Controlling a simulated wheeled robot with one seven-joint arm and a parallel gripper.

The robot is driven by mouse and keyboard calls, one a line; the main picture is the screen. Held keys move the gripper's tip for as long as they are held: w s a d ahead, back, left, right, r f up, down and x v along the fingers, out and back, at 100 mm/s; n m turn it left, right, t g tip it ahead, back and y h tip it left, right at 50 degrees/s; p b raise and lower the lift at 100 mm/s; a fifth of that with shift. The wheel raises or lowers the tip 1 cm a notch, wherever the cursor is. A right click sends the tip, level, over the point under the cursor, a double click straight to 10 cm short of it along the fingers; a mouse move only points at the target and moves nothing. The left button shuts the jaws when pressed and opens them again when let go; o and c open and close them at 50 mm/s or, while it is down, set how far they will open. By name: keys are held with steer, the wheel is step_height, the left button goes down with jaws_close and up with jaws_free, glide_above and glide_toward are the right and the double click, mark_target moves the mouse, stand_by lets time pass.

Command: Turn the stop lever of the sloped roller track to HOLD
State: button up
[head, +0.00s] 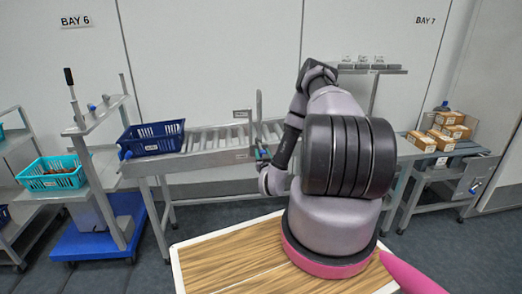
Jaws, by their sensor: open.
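The sloped roller track (205,158) runs across the middle of the head view, with grey rollers and a grey side rail. An upright grey post (259,108) stands at its right part, and a small label plate (242,114) is beside it. My gripper (262,156) is at the track's front side, just below this post, and is open. It is small in the view and partly hidden by my wrist. I cannot make out the stop lever, its setting, or whether my gripper touches it.
A dark blue crate (152,139) sits at the track's left end. A teal crate (52,174) is on a rack at left, near a blue-based cart (98,238). Several cardboard boxes (420,141) lie on the right bench. My arm hides the track's right part.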

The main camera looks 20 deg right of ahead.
mark_target(261, 148)
steer(key=shift+x, duration=1.9)
steer(key=shift+s, duration=0.1)
jaws_close()
